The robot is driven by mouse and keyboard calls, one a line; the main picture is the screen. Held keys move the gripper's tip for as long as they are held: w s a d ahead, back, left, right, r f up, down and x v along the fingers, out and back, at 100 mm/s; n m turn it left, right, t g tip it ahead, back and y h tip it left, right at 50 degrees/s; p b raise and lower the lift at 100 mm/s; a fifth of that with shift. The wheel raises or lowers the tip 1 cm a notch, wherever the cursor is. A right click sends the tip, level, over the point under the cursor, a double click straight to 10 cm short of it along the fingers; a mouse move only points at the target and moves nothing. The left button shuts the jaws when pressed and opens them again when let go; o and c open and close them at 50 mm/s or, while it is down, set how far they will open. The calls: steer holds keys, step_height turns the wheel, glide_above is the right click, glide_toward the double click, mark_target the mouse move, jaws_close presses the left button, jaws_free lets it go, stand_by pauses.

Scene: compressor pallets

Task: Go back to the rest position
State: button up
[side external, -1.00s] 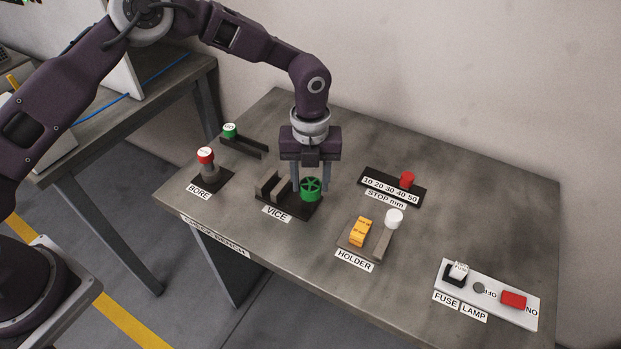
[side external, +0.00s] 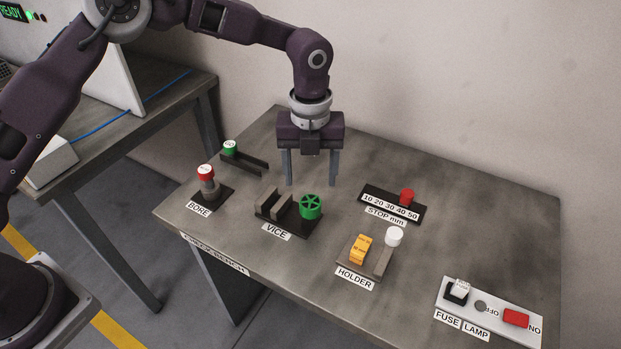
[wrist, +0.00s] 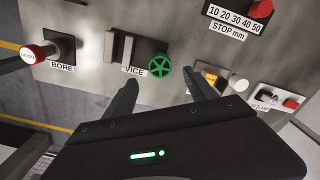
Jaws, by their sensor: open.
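My gripper (side external: 311,184) is open and empty. It points down and hangs above the bench, behind the vice and apart from it. The vice (side external: 275,221) has dark jaws and a green handwheel (side external: 311,206) on its right side. In the wrist view, my open fingers (wrist: 162,92) show at the bottom of the work area, with the green handwheel (wrist: 160,66) beyond and between them. Nothing is between the fingers.
The bench (side external: 470,235) carries the bore fixture (side external: 208,186) with a red-topped piece, a green-capped piece (side external: 230,147) on a dark rail, the stop scale (side external: 393,203), the holder (side external: 382,262) with a yellow block, and the fuse and lamp panel (side external: 490,308). A wall stands behind.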

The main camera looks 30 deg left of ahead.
steer(key=s+a+r+n+t, duration=0.1)
steer(key=s+a+r+n, duration=0.3)
steer(key=r+n, duration=0.15)
steer(key=s+a+r+n+t+y, duration=0.1)
steer(key=s+a+r+n, duration=0.25)
steer(key=r, duration=0.35)
steer(key=s+a+r+n+t, duration=0.1)
steer(key=s+a+r+n, duration=0.2)
steer(key=s+r+n, duration=0.25)
steer(key=s+a+n+t, duration=0.1)
steer(key=s+a+n, duration=0.1)
steer(key=s+n, duration=0.6)
steer(key=s+a+r+n+t+h, duration=0.1)
steer(key=s+a+n, duration=0.2)
steer(key=s+n, duration=0.4)
steer(key=shift+s+a+n+t, duration=0.3)
steer(key=shift+s+a+n, duration=0.05)
steer(key=shift+s, duration=0.9)
steer(key=shift+r, duration=0.1)
